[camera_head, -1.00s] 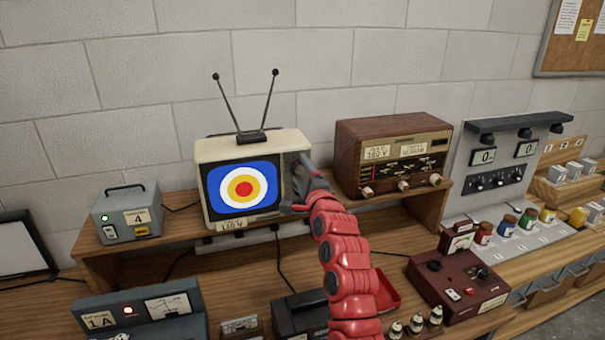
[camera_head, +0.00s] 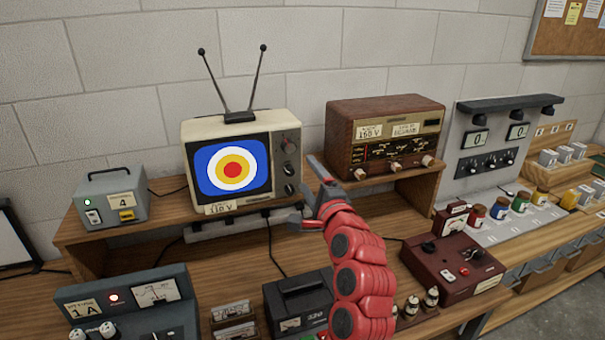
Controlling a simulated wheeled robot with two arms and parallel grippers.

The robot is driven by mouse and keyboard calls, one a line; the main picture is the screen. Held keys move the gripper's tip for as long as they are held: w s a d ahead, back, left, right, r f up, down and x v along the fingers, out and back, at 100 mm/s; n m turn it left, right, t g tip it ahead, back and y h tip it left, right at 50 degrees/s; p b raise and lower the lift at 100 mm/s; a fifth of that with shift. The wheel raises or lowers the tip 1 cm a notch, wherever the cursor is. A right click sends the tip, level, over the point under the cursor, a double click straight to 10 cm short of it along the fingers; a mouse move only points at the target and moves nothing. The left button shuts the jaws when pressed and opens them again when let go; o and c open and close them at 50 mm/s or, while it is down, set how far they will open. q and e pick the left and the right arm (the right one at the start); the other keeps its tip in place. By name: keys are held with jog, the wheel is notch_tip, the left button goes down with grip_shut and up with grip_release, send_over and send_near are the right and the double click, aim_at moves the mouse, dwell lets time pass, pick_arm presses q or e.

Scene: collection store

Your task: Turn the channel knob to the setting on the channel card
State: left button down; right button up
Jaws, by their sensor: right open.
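The television (camera_head: 236,120) is cream, with two antennas, and stands on the wooden shelf. Its lit screen (camera_head: 232,169) shows a blue, white, yellow and red target. Dark round knobs run down the panel on its right side: an upper one (camera_head: 288,146), a middle one (camera_head: 290,168) and a lower one (camera_head: 290,188). Their settings are too small to read. A card (camera_head: 122,201) reading "4" is on a grey box; I cannot tell whether it is the channel card. My right gripper (camera_head: 305,190) is open and empty, in front of the television's right edge. My left gripper is out of view.
A brown wooden radio (camera_head: 385,137) stands right of the television. The grey box (camera_head: 105,192) is on its left. Below are a blue-grey meter unit (camera_head: 130,303), a black device (camera_head: 298,299) and a dark red box (camera_head: 452,266). The shelf between television and radio is narrow.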

jog(key=shift+b+v, duration=0.55)
jog(key=shift+v, duration=2)
jog(key=shift+d, duration=0.1)
